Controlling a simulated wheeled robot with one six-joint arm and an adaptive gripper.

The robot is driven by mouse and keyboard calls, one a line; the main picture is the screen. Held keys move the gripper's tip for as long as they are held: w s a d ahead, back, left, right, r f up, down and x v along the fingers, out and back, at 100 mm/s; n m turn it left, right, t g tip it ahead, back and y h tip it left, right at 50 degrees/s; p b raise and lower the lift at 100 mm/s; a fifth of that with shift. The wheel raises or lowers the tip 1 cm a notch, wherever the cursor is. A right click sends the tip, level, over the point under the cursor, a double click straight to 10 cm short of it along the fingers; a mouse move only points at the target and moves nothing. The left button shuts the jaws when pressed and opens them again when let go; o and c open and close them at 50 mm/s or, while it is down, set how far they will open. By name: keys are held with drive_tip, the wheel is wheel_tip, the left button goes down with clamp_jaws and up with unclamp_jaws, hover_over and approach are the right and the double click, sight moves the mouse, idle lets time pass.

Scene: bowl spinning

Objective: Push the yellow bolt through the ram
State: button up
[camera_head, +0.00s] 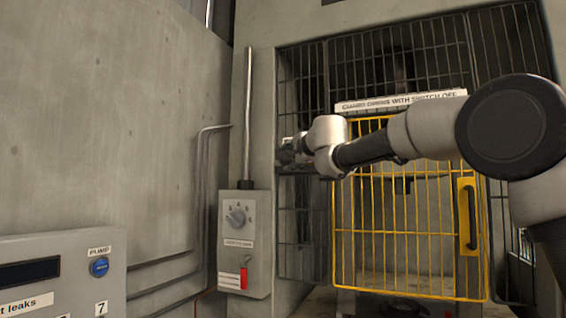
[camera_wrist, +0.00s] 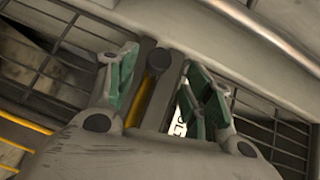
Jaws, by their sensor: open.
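My gripper (camera_wrist: 163,78) is open in the wrist view, with green pads on both fingers. A dark grey upright bar with a round black end (camera_wrist: 159,60) shows between the fingers; I cannot tell if they touch it. A narrow yellow strip (camera_wrist: 136,106) shows beside the left finger; I cannot tell whether it is the yellow bolt. In the head view my gripper (camera_head: 288,152) is at the cage's left part, left of the yellow guard gate (camera_head: 400,232). I cannot make out a bolt or the ram there.
The yellow gate has a black handle on a yellow plate (camera_head: 467,214) and looks closed. Dark mesh panels (camera_head: 303,228) flank it, with a white sign (camera_head: 400,101) above. A grey switch box (camera_head: 243,243) with a dial stands left. A pump panel (camera_head: 62,275) is at the lower left.

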drive_tip(key=shift+x, duration=3.15)
drive_tip(key=shift+w+d+f, duration=0.1)
drive_tip(key=shift+d+f, duration=0.05)
clamp_jaws()
